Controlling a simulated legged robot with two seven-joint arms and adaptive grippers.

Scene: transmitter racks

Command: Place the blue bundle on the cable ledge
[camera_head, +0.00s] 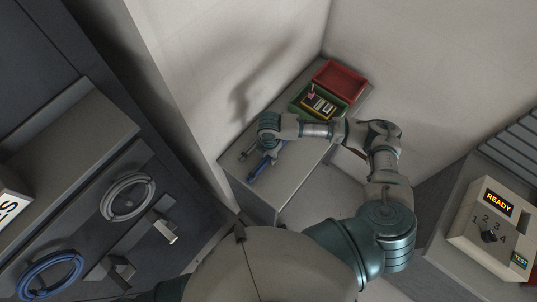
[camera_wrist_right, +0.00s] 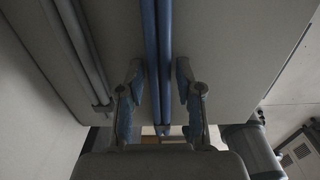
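A long blue bundle (camera_head: 260,169) lies on the grey table top (camera_head: 290,180) below my right gripper (camera_head: 265,150). In the right wrist view the blue bundle (camera_wrist_right: 150,30) shows as parallel blue strands running between the two fingers of the right gripper (camera_wrist_right: 159,75). The fingers are apart, with a gap visible on each side of the strands. A grey ledge (camera_head: 75,150) projects from the dark rack at the left; a sign on it ends in "ES", so I cannot confirm it is the cable ledge. My left gripper is not in view.
A grey bundle (camera_wrist_right: 78,50) lies left of the blue one. A green tray (camera_head: 317,103) and a red tray (camera_head: 340,80) stand at the table's back. White (camera_head: 127,197) and blue (camera_head: 50,275) coils hang on the rack. A READY control box (camera_head: 490,225) stands at right.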

